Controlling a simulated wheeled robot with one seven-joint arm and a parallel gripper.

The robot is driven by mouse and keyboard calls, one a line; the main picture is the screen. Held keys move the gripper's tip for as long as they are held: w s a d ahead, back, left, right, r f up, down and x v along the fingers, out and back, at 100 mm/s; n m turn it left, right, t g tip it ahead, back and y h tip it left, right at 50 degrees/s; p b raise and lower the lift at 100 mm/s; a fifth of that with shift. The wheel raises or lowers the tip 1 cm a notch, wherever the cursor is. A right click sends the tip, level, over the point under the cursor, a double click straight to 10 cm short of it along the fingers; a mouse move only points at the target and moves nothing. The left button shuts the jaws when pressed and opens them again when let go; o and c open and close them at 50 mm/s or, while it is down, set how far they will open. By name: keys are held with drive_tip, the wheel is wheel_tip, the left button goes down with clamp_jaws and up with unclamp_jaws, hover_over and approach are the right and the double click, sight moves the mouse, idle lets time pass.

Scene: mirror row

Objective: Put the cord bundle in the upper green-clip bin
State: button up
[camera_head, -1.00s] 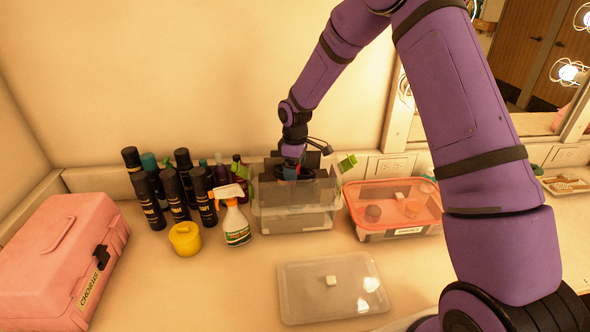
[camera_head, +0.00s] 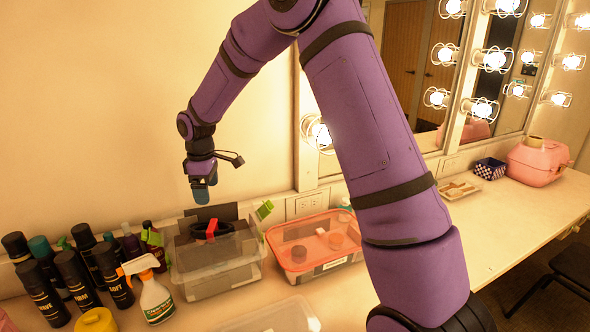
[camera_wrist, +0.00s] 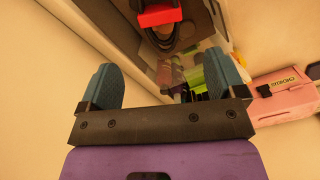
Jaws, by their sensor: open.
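The cord bundle (camera_head: 225,230), dark cord with a red band, lies in the upper green-clip bin (camera_head: 235,250), a clear bin stacked on another clear bin (camera_head: 228,279). A green clip (camera_head: 264,209) stands up at the bin's right end. My gripper (camera_head: 203,194) is above the bin, apart from the bundle. In the wrist view my gripper (camera_wrist: 165,82) is open with nothing between its blue fingers. The red band (camera_wrist: 158,15) and dark loops of the bundle (camera_wrist: 160,42) show beyond the fingers. How the bundle rests on the bin floor is hidden.
Dark bottles (camera_head: 75,275) and a spray bottle (camera_head: 155,298) stand left of the bins. An orange-rimmed clear bin (camera_head: 315,245) stands right. A clear lid (camera_head: 275,320) lies in front. Mirrors with bulbs line the wall at right.

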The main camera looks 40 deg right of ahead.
drive_tip(key=s+d+r+m+t, duration=0.1)
drive_tip(key=s+d+r+m, duration=0.15)
drive_tip(key=s+r, duration=0.65)
drive_tip(key=s+d+r+m+t, duration=0.1)
drive_tip(key=s+d+r+m, duration=0.15)
drive_tip(key=s+r, duration=0.65)
drive_tip(key=s+d+r+m+t, duration=0.1)
drive_tip(key=s+m, duration=0.2)
drive_tip(key=s, duration=0.7)
drive_tip(key=s+d+r+m+t, duration=0.1)
drive_tip(key=s+m+t, duration=0.1)
drive_tip(key=s, duration=0.9)
drive_tip(key=shift+s+d+m, duration=0.15)
drive_tip(key=shift+m, duration=0.35)
